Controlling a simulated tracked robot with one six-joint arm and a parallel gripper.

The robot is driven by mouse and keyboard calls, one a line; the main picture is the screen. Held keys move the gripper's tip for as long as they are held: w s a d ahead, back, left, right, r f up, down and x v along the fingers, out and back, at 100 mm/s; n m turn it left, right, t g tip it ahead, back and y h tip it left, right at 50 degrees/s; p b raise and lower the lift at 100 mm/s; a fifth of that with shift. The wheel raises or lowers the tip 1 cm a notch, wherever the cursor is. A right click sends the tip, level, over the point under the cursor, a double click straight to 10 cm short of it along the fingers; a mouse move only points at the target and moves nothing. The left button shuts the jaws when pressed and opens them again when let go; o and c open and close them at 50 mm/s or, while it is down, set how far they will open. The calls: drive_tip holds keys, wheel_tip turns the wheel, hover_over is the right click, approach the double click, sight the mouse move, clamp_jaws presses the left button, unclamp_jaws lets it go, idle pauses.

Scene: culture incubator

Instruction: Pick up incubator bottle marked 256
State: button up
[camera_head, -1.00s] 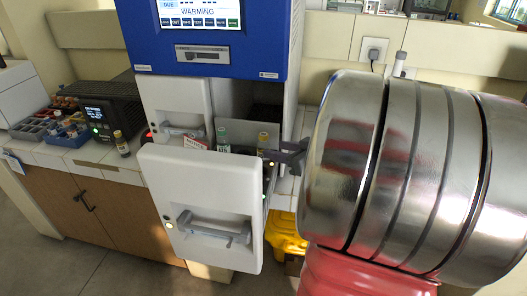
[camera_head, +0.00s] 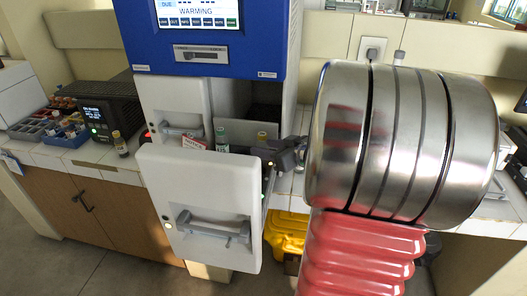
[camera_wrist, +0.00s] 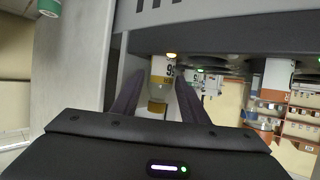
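In the wrist view, which looks upside down, this bottle (camera_wrist: 162,72) has a white label with partly visible digits, perhaps ending in 56, and a yellow band. My gripper (camera_wrist: 157,98) is open, with one finger on each side of the bottle and gaps showing between. In the head view my gripper (camera_head: 277,156) is at the drawer's right side, and the drawer front hides the lower bottle.
The blue incubator housing (camera_head: 215,40) is close above. A small brown bottle (camera_head: 120,143) stands on the left counter. Several other bottles hang inverted in the wrist view's right side.

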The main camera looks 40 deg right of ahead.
sight(267, 147)
drive_tip(key=shift+c, duration=0.6)
drive_tip(key=c, duration=0.7)
drive_tip(key=shift+r, duration=0.1)
wheel_tip(267, 147, up, 10)
drive_tip(key=shift+f, duration=0.1)
idle(0.4)
